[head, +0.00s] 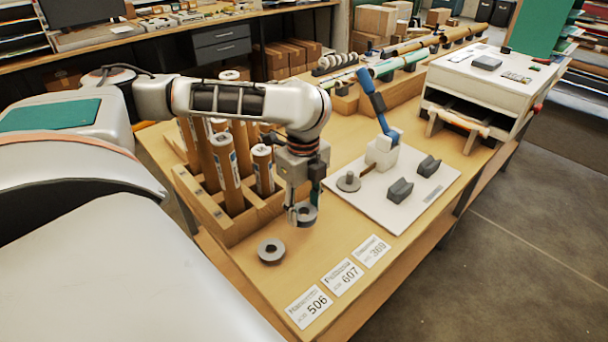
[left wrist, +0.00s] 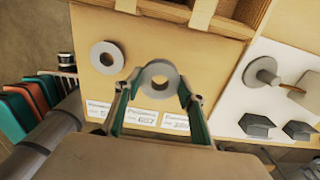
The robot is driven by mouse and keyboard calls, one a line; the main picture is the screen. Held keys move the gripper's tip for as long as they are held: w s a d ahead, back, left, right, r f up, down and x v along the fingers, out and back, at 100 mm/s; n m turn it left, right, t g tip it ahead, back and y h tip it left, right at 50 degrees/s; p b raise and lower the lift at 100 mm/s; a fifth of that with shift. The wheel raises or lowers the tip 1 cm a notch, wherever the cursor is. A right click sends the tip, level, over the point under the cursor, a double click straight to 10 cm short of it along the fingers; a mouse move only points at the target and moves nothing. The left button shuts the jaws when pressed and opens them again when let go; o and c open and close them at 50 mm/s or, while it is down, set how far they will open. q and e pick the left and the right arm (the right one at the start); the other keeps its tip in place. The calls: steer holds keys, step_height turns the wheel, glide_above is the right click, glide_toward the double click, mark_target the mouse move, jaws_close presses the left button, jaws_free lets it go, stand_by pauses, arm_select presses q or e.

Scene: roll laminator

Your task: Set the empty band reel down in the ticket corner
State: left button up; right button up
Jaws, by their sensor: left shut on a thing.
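My left gripper (head: 302,206) is shut on a grey ring-shaped reel (head: 309,217), with a finger at each side of its rim. In the left wrist view this reel (left wrist: 157,67) sits between the fingertips (left wrist: 158,92) and looks nearer the camera than the table, so it seems raised. A similar grey reel (head: 261,252) lies flat on the bare wood to its left; it also shows in the left wrist view (left wrist: 96,57). Three white tickets, 506 (head: 309,306), 607 (head: 342,277) and 389 (head: 371,251), lie along the table's front edge. My right gripper is out of view.
A wooden rack (head: 226,233) with several brown tubes stands behind the gripper. To the right, a white board (head: 412,206) carries a blue-levered device (head: 382,150), a grey spool (head: 348,182) and two dark blocks. Bare wood (head: 300,265) lies between the loose reel and the tickets.

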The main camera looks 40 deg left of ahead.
mark_target(304, 232)
arm_select(q)
steer(key=shift+f, duration=2.65)
steer(key=o, duration=1.1)
step_height(304, 232, up, 12)
